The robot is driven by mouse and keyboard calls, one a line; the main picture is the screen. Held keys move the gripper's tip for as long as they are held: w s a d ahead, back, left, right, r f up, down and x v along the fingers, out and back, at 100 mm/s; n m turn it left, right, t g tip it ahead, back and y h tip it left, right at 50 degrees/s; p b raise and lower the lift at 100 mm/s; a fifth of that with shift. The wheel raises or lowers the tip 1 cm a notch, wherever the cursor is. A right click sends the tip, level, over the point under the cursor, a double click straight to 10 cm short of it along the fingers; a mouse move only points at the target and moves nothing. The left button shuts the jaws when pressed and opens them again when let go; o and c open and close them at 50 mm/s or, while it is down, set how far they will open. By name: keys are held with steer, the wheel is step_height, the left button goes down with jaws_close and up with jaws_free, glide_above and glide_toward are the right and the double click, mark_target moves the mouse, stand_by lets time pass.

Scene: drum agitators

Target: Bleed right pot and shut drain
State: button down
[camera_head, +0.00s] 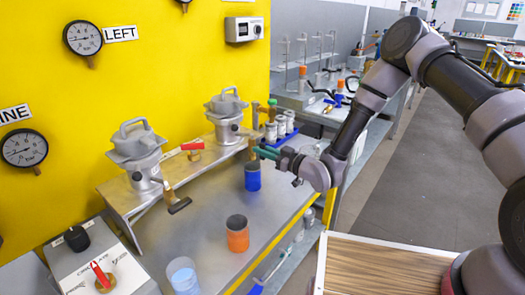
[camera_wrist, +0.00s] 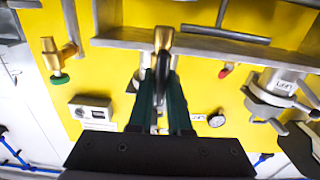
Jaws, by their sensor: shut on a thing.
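The right pot (camera_head: 228,115) is a grey lidded vessel on the raised shelf by the yellow wall. Its brass drain (camera_head: 254,141) hangs at the shelf's front edge and also shows in the wrist view (camera_wrist: 163,40). My gripper (camera_head: 262,151) is shut at this drain, its green fingers on what appears to be the drain handle. A blue container (camera_head: 253,179) stands on the bench below my gripper. A brass fitting with a green knob (camera_head: 272,104) is right of the pot, and shows in the wrist view (camera_wrist: 50,50).
The left pot (camera_head: 137,155) has a drain with a dark T-handle (camera_head: 179,205). A red-handled valve (camera_head: 193,148) lies between the pots. An orange container (camera_head: 237,235) and a clear one with blue (camera_head: 183,275) stand on the bench. A red selector (camera_head: 101,274) is at lower left.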

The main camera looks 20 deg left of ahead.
steer(key=c, duration=0.9)
jaws_free()
steer(key=shift+o, duration=0.2)
steer(key=v, duration=1.1)
